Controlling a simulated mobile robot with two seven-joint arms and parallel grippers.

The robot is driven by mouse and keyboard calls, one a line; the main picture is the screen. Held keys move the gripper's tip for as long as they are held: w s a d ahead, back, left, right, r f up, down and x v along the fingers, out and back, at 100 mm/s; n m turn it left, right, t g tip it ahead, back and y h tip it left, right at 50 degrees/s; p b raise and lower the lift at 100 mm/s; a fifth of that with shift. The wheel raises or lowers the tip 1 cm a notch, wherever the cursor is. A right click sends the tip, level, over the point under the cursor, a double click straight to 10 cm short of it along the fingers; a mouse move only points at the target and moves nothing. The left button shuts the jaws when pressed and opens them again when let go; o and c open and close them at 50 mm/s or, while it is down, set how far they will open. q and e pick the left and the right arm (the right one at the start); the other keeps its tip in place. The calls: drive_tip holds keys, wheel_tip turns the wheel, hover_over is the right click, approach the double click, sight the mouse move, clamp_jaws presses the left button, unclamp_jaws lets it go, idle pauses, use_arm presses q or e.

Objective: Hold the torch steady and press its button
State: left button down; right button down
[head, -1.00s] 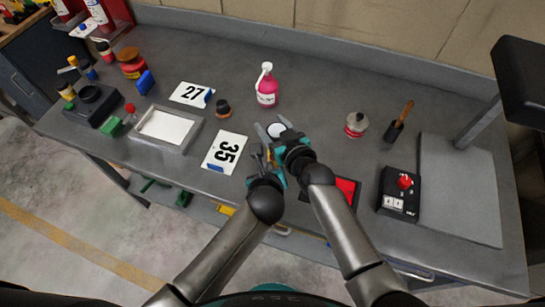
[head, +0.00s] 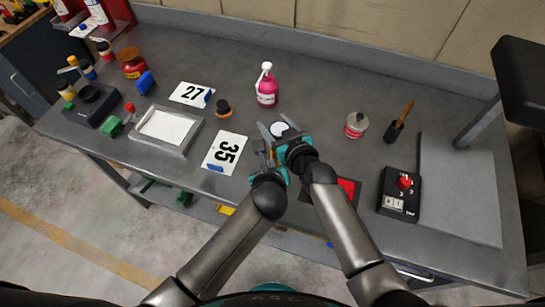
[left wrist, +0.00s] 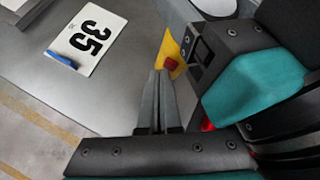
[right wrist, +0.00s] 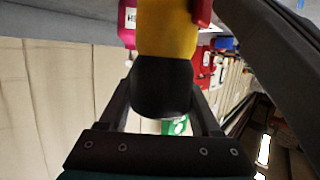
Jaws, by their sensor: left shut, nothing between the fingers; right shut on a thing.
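The torch is yellow with a black end. In the right wrist view the torch (right wrist: 165,85) sits between the two fingers of my right gripper (right wrist: 163,125), which is shut on it. In the left wrist view a yellow part of the torch (left wrist: 169,48) with a red button (left wrist: 171,63) shows beside the right gripper. My left gripper (left wrist: 158,76) is shut and empty, its tips close to the button; I cannot tell whether they touch. In the head view the left gripper (head: 262,153) is just below the right gripper (head: 270,131), and the torch is mostly hidden.
The grey bench holds a pink bottle (head: 267,88), a number 35 card (head: 225,153), a tin (head: 356,125), a switch box (head: 399,193) and a red-faced tray (head: 346,188) close to my right arm. Bare bench lies right of the pink bottle.

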use_arm(q)
drive_tip(key=shift+w+a, duration=0.3)
drive_tip(key=shift+a, duration=0.1)
drive_tip(key=shift+s+a+r, duration=0.1)
drive_tip(key=shift+s+a, duration=0.35)
drive_tip(key=shift+s, duration=0.45)
drive_tip(key=shift+d, duration=0.15)
drive_tip(key=shift+s+a, duration=0.25)
drive_tip(key=shift+s, duration=0.55)
drive_tip(key=shift+s+a, duration=0.25)
drive_tip(key=shift+s, duration=0.6)
drive_tip(key=shift+s+a, duration=0.25)
drive_tip(key=shift+s, duration=0.55)
drive_tip(key=s, duration=0.4)
drive_tip(key=shift+a, duration=0.4)
